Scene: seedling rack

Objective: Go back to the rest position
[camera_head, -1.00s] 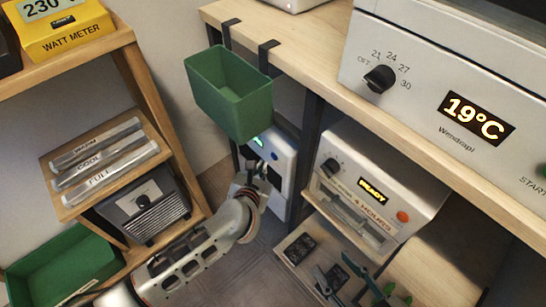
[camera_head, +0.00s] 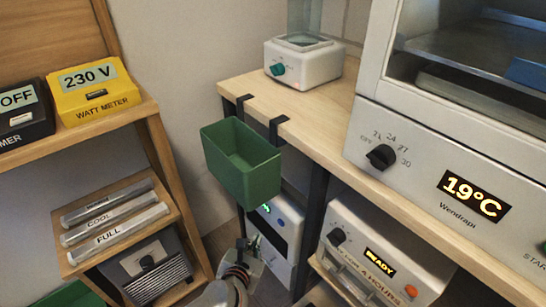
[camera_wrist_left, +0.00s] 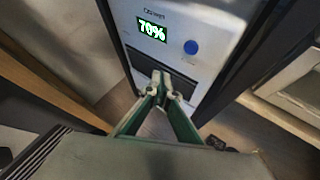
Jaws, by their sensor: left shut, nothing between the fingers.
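My left gripper (camera_head: 243,246) is at the bottom of the head view, below the green hanging bin (camera_head: 243,178) and in front of a white unit (camera_head: 278,228) on the floor level. In the left wrist view my left gripper (camera_wrist_left: 160,80) is shut and empty. Its fingertips point toward the white unit (camera_wrist_left: 205,45), which has a green 70% display and a blue button. I cannot tell whether they touch it. My right gripper is not in view.
A wooden bench (camera_head: 240,88) holds a white device (camera_head: 300,68) and a cabinet reading 19°C (camera_head: 420,150). A device reading READY (camera_head: 365,240) sits below. At left, a wooden shelf (camera_head: 142,105) holds a yellow watt meter (camera_head: 90,95) and several labelled tubes.

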